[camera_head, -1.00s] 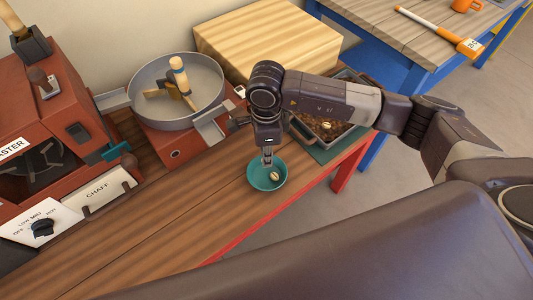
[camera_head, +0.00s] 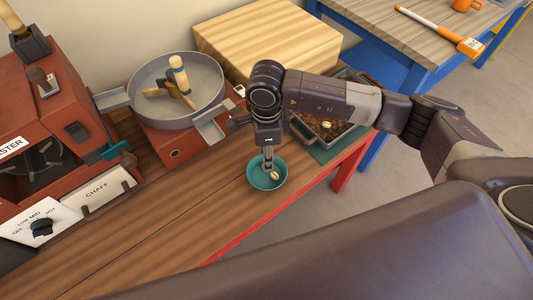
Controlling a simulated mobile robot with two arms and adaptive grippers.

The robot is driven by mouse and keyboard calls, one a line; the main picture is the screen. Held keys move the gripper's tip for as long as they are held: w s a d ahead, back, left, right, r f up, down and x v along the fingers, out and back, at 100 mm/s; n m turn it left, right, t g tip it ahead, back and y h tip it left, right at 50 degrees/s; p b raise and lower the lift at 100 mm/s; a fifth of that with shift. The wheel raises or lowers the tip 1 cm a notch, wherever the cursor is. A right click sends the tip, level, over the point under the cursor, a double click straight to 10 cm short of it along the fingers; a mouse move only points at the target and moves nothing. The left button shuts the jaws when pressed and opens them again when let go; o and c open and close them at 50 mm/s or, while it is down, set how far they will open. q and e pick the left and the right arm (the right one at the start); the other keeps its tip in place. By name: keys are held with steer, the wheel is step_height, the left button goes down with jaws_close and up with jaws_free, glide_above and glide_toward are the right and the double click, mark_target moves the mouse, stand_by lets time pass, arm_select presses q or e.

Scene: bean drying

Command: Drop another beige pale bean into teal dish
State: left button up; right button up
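The teal dish (camera_head: 256,184) sits on the wooden bench, left of the bench's red front edge. One beige pale bean (camera_head: 275,176) shows inside it. My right gripper (camera_head: 268,165) points down into the dish with its narrow fingertips close together, just behind and left of that bean. The fingertips are too small to tell whether they hold a bean. A dark tray (camera_head: 345,143) of brown beans stands behind and to the right, with a pale bean (camera_head: 326,125) among them. My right arm covers part of the tray. My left gripper is not in view.
A red roaster (camera_head: 60,110) with a round grey cooling pan (camera_head: 150,110) stands at the left and back. A wooden block (camera_head: 268,40) is behind my arm. A blue table (camera_head: 400,45) stands at the back right. The front bench is clear.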

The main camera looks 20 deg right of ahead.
step_height(320, 180, up, 12)
stand_by(0.4)
steer(key=shift+f, duration=0.1)
stand_by(0.5)
